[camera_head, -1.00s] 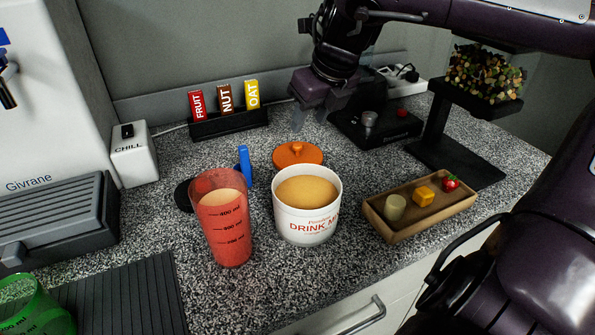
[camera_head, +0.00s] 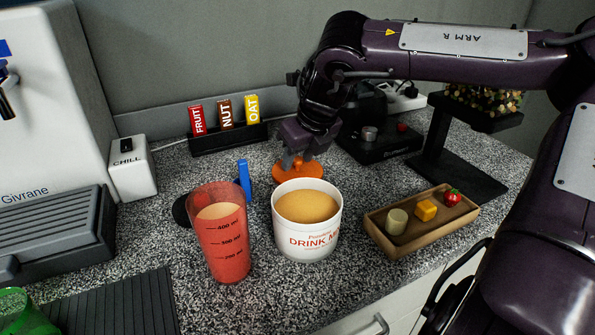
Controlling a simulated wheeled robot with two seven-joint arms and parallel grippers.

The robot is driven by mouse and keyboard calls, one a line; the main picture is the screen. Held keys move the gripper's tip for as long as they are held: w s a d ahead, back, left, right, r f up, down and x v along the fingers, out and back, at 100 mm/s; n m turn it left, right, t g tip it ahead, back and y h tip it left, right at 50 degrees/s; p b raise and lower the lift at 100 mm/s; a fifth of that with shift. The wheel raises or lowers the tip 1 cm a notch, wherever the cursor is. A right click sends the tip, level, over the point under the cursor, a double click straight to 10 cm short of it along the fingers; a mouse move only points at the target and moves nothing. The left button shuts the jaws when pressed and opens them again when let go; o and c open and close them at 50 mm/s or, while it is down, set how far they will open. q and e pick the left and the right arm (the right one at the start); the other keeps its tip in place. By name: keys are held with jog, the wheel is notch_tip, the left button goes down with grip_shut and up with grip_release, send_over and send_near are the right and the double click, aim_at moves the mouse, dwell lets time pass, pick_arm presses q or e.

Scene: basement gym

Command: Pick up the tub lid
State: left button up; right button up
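The tub lid (camera_head: 311,172) is an orange disc with a knob on top. It lies on the speckled counter just behind the white tub (camera_head: 307,242), which is labelled "DRINK M..." and is full of tan powder. My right gripper (camera_head: 293,163) reaches down from above, with its fingertips at the lid's knob. The knob is mostly hidden by the fingers, and I cannot tell whether they are closed on it. The lid appears to rest on the counter. My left gripper is out of view.
A red measuring cup (camera_head: 226,249) and a blue-handled item (camera_head: 244,179) stand left of the tub. A wooden tray (camera_head: 426,232) with small pieces is to the right. Behind are the FRUIT, NUT and OAT packets (camera_head: 226,112) and a black device (camera_head: 380,143).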

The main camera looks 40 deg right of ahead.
grip_shut()
jog(key=shift+r, duration=0.15)
